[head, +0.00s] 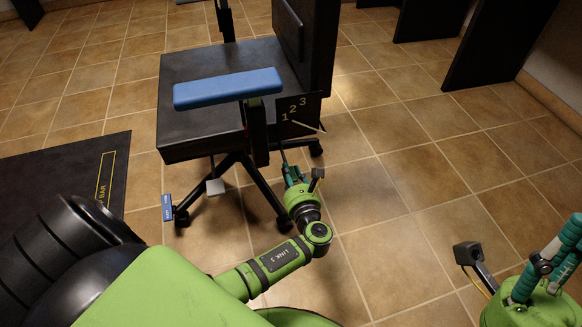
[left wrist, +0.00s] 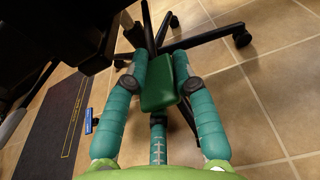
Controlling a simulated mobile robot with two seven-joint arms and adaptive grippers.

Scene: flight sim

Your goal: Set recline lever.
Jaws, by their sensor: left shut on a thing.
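A black chair has a dark seat (head: 200,108) and a plate marked 1, 2, 3 (head: 298,108) on its near right side. A thin pale pointer lies by the plate. A dark rod runs down from the plate to my left gripper (head: 290,170), which is low beside the chair base. In the left wrist view, my left gripper (left wrist: 164,68) has its teal fingers shut on a green paddle (left wrist: 166,85), seemingly the recline lever's handle. The fingers hide how the paddle joins the rod. My right gripper (head: 562,258) is at the right edge, away from the chair, partly cut off.
A blue armrest (head: 228,88) overhangs the seat's near side. A pale paddle (head: 215,187) hangs under the seat. The chair's wheeled legs (head: 262,192) spread near my left gripper. A dark mat (head: 60,165) lies left.

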